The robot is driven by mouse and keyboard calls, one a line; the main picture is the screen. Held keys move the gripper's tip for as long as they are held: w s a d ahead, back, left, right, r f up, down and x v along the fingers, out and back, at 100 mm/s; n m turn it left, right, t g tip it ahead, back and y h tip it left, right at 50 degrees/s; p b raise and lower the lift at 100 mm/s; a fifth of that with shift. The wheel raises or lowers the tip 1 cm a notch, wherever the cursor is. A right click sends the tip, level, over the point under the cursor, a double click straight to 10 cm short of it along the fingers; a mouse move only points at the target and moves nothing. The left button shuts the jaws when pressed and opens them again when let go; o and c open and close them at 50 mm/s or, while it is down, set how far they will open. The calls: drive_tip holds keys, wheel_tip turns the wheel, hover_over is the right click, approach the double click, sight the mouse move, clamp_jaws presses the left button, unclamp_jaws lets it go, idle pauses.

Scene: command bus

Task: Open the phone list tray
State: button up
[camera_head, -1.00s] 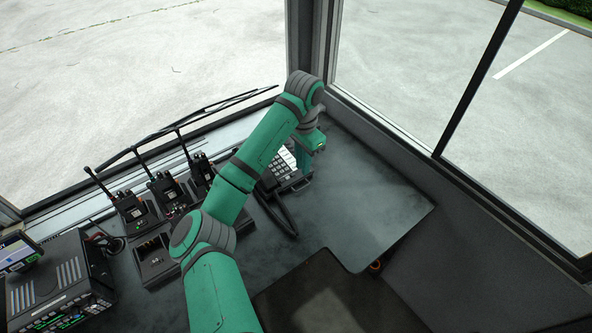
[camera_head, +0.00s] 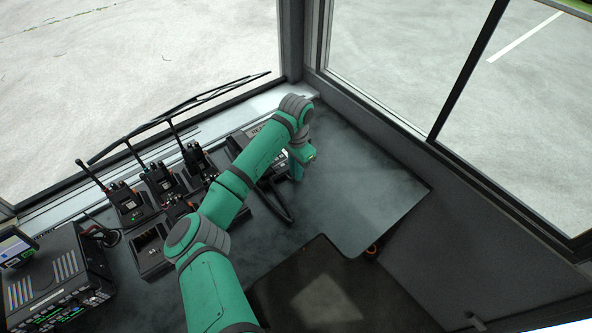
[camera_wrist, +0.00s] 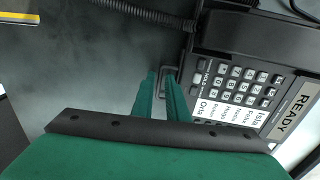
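The desk phone (camera_wrist: 240,85) has a black body, grey keys, a paper name list and a "READY" label. In the head view the phone (camera_head: 238,141) is mostly hidden behind my arm. A small dark loop handle (camera_wrist: 165,71), which looks like the phone list tray's pull, sticks out from the phone's edge in the wrist view. The tray itself looks closed under the phone. My gripper (camera_wrist: 163,90) points at this handle, its green fingers a little apart with a narrow gap. The fingertips overlap the handle; contact cannot be told. My gripper (camera_head: 298,173) is low beside the phone in the head view.
Several handheld radios (camera_head: 160,180) stand in chargers left of my arm. A radio console (camera_head: 55,280) is at the far left. The handset (camera_wrist: 250,38) and its coiled cord lie along the phone. The desk (camera_head: 365,190) right of my gripper is clear.

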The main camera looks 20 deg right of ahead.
clamp_jaws()
idle(1.3)
